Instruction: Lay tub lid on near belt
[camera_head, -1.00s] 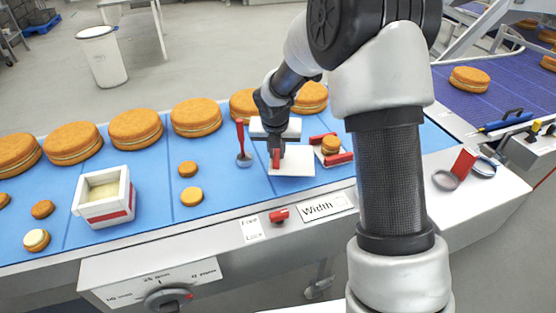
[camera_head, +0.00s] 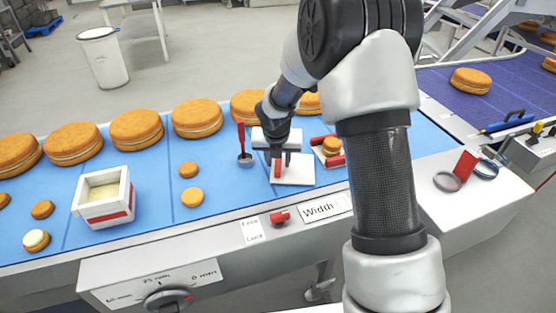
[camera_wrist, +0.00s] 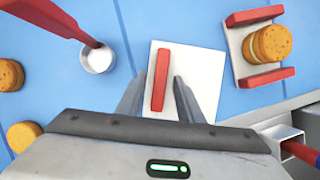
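The tub lid (camera_head: 298,172) is a white square plate with a red bar handle. It lies flat on the blue near belt (camera_head: 228,187). It also shows in the wrist view (camera_wrist: 202,72). My gripper (camera_head: 277,158) is over the lid, its fingers spread on either side of the red handle (camera_wrist: 160,80). In the wrist view there are gaps between the handle and both fingertips (camera_wrist: 157,88), so my gripper is open and holds nothing. The white tub (camera_head: 105,212) with a red stripe stands open on the belt at left, pale filling inside.
A white pot (camera_head: 245,160) with a red-handled tool is left of the lid. A white holder with red sides (camera_head: 333,160) and a small cake is to its right. Small cakes (camera_head: 192,197) lie at left, and large cakes (camera_head: 197,118) line the far side. A red knob (camera_head: 280,217) is on the front rail.

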